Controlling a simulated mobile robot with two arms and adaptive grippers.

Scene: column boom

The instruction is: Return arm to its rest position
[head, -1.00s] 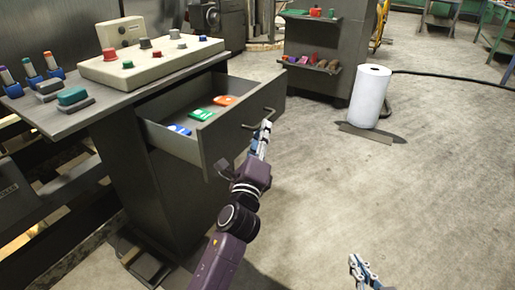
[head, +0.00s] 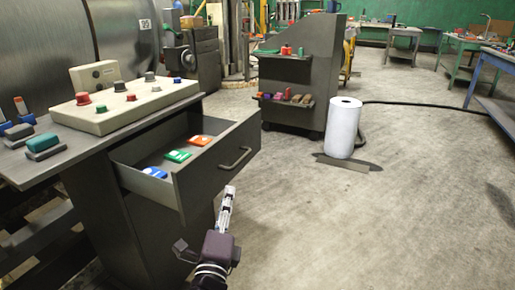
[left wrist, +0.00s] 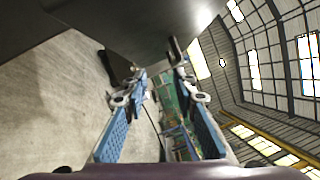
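My left gripper (head: 228,203) is in front of the pulled-out drawer (head: 219,169), below and apart from its handle (head: 236,158) in the head view. In the left wrist view the two blue-padded fingers (left wrist: 161,88) stand apart with nothing between them, so the gripper is open. My right gripper is not in view.
The drawer holds a blue (head: 154,172), a green (head: 178,156) and an orange item (head: 201,140). A control panel (head: 122,103) sits above on the cabinet. A white roll (head: 343,128) stands on the floor.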

